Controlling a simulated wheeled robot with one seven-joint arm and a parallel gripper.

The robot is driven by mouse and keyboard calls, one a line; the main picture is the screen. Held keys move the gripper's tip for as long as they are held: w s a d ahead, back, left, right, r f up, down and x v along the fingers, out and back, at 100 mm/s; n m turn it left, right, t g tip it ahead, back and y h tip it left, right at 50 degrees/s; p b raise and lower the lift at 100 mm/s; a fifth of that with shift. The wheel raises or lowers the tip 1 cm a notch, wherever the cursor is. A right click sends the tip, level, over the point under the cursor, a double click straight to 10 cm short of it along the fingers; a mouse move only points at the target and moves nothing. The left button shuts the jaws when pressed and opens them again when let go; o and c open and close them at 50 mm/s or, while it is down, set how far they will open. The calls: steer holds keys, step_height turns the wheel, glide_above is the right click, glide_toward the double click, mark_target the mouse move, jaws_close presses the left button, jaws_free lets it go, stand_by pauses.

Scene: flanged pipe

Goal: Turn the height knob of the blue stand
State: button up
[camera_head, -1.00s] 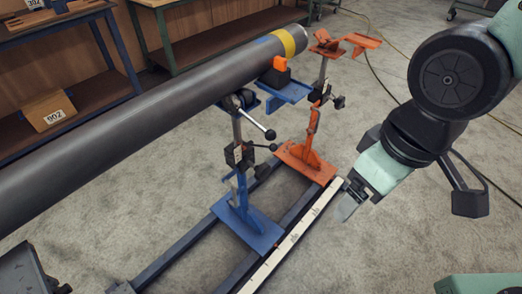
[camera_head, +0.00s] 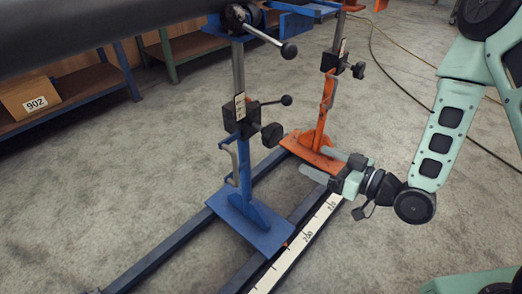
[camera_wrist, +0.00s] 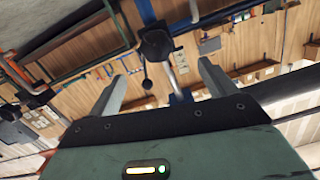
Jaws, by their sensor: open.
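The blue stand (camera_head: 240,150) stands upright on the floor rails in the middle of the head view. Its black clamp block (camera_head: 240,120) carries a ball-ended lever and a dark round height knob (camera_head: 272,135) on its right side. My gripper (camera_head: 314,162) is to the right of the knob and a little lower, with its fingers pointing left toward the stand. The fingers are apart and empty. In the wrist view, the black knob (camera_wrist: 155,45) shows beyond and between the spread fingertips, with the lever's ball beside it. The gripper does not touch the knob.
The orange stand (camera_head: 318,115) stands behind my gripper. A dark pipe (camera_head: 90,30) lies across the top left. A white measuring scale (camera_head: 305,237) runs along the right rail (camera_head: 240,276). Shelves with a box marked 902 (camera_head: 30,97) are at left.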

mark_target(277, 137)
steer(key=shift+m+t+y, duration=0.3)
steer(key=shift+m+t, duration=0.2)
steer(key=shift+t, duration=0.2)
steer(key=b+x, duration=0.3)
steer(key=x, duration=0.2)
steer(key=b+x, duration=0.3)
steer(key=x, duration=0.3)
steer(key=f+b+x, duration=0.1)
steer(key=b+x, duration=0.2)
steer(key=x, duration=0.2)
steer(key=shift+w+b, duration=0.4)
steer(key=shift+w, duration=0.1)
steer(key=c, duration=1)
